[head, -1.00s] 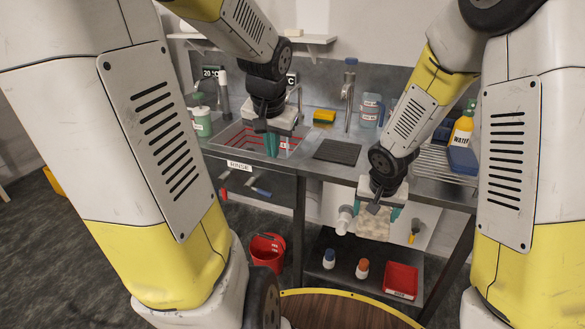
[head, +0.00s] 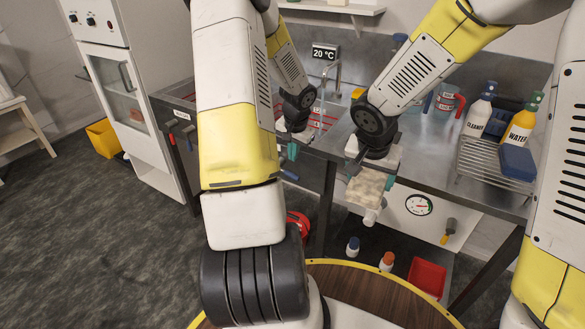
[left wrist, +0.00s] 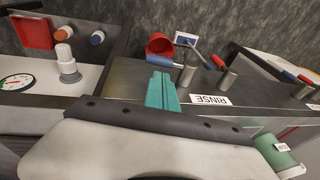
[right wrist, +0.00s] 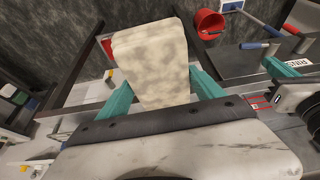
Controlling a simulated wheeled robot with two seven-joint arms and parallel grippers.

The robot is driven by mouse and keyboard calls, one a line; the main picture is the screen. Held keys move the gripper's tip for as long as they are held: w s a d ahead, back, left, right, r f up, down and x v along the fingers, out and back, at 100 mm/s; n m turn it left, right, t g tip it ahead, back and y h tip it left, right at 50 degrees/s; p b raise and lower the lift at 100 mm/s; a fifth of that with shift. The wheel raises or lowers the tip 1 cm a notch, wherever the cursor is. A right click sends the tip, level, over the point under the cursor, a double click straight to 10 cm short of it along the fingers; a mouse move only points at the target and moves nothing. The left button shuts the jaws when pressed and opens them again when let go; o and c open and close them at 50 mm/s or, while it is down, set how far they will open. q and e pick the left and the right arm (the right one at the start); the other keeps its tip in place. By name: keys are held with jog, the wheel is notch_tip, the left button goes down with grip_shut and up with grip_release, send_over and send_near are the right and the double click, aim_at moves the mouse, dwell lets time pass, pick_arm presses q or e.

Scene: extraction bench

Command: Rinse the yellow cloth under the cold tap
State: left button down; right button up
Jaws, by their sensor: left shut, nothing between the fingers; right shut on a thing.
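A pale cream cloth with grey stains (head: 368,190) hangs flat from my right gripper (right wrist: 158,85), which is shut on its edge. It is in front of the bench edge, outside the sink; its face also fills the middle of the right wrist view (right wrist: 152,60). My left gripper (head: 291,153) is shut and empty at the sink's front edge. In the left wrist view its teal fingertips (left wrist: 162,90) appear beside the blue tap handle (left wrist: 150,58); contact cannot be told. The red tap handle (left wrist: 218,60) is further along. The sink (head: 322,115) is partly hidden by my arms.
A tap spout (head: 335,78) stands behind the sink below a 20 °C display (head: 325,52). A wire rack (head: 490,165), spray bottles (head: 520,128) and a blue block (head: 517,162) occupy the bench's right. A red bucket (left wrist: 160,44) stands on the floor below.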

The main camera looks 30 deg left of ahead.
aim_at(292, 173)
pick_arm(q)
jog(key=x, duration=0.7)
jog(key=shift+w+f, duration=0.1)
jog(key=shift+f, duration=0.25)
